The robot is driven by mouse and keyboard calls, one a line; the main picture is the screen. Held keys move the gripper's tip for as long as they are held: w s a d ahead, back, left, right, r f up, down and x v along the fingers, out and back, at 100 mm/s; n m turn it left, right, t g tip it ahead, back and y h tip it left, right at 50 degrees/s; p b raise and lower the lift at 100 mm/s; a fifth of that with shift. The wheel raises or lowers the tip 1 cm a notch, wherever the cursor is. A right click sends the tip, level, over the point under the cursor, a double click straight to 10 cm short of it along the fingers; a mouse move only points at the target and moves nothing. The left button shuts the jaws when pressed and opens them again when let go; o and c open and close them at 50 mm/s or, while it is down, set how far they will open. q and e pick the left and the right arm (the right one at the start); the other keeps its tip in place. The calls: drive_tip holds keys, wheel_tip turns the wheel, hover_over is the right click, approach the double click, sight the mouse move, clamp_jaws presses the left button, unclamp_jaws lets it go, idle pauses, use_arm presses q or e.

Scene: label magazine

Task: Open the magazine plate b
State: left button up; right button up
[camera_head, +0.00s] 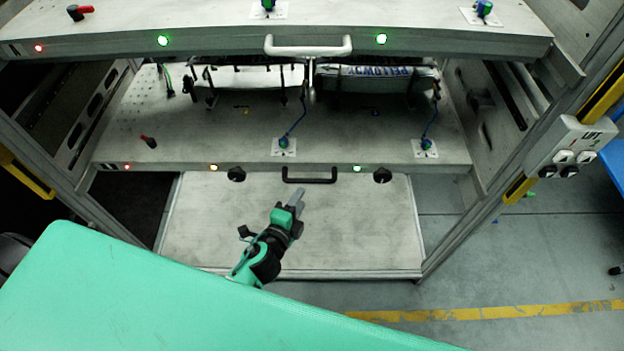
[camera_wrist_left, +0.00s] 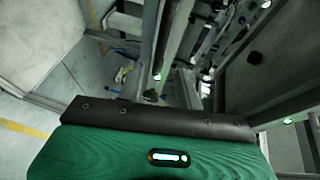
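The magazine has two drawn-out plates in the head view. The upper plate (camera_head: 205,42) has a silver handle (camera_head: 308,46). The lower plate (camera_head: 200,136) has a black handle (camera_head: 309,175) at the middle of its front edge. The plates' letters are too small to read surely, so I cannot tell which is b. My left gripper (camera_head: 298,198) is just below the black handle, pointing up toward it and apparently apart from it. Its fingers look close together, but whether they are shut is unclear. The left wrist view does not show the fingertips. My right gripper is not in view.
A pale panel (camera_head: 345,225) lies below the lower plate. Two black knobs (camera_head: 236,174) flank the black handle. A lift control box (camera_head: 573,147) is on the right frame post. Floor with a yellow line (camera_head: 500,312) is free at the right.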

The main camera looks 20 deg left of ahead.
sight(311, 180)
use_arm(q)
drive_tip(key=x, duration=0.9)
drive_tip(key=shift+p, duration=0.4)
clamp_jaws()
